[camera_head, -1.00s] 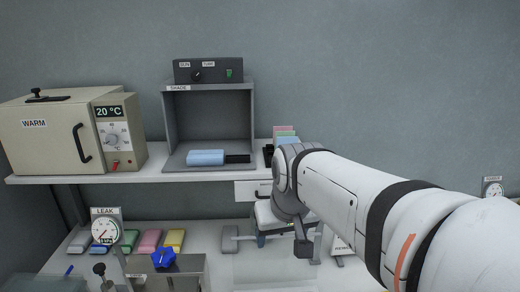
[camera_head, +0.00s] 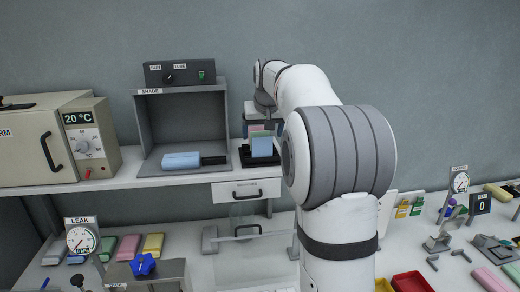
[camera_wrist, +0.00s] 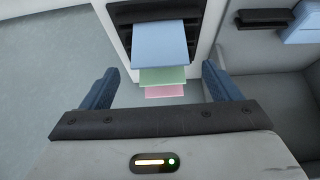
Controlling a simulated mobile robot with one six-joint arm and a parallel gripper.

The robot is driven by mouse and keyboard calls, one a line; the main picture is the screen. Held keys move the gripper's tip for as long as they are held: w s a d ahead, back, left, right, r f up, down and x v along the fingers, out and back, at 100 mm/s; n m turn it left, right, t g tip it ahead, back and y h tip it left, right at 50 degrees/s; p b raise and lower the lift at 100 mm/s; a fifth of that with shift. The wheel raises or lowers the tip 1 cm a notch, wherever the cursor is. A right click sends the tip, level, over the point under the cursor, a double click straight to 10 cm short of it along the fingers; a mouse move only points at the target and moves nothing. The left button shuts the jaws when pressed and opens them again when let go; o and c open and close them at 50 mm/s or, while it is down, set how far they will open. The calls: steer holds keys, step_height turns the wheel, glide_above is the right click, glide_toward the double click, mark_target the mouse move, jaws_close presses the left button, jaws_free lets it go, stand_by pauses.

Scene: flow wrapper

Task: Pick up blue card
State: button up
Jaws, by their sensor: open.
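In the head view my gripper is above and behind the cards, partly hidden by my arm.
Left of the holder stands the grey SHADE box (camera_head: 185,115) with a light blue block (camera_head: 181,161) on its floor. A drawer (camera_head: 246,190) is under the shelf. The LEAK gauge (camera_head: 82,240) and several coloured blocks are on the lower bench.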

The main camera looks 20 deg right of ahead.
mark_target(262, 142)
steer(key=x, duration=0.1)
steer(key=p+x, duration=0.1)
steer(key=x, duration=0.2)
steer(key=shift+s+f, duration=0.1)
steer(key=shift+f, duration=0.35)
steer(key=shift+s, duration=0.1)
steer(key=c, duration=1)
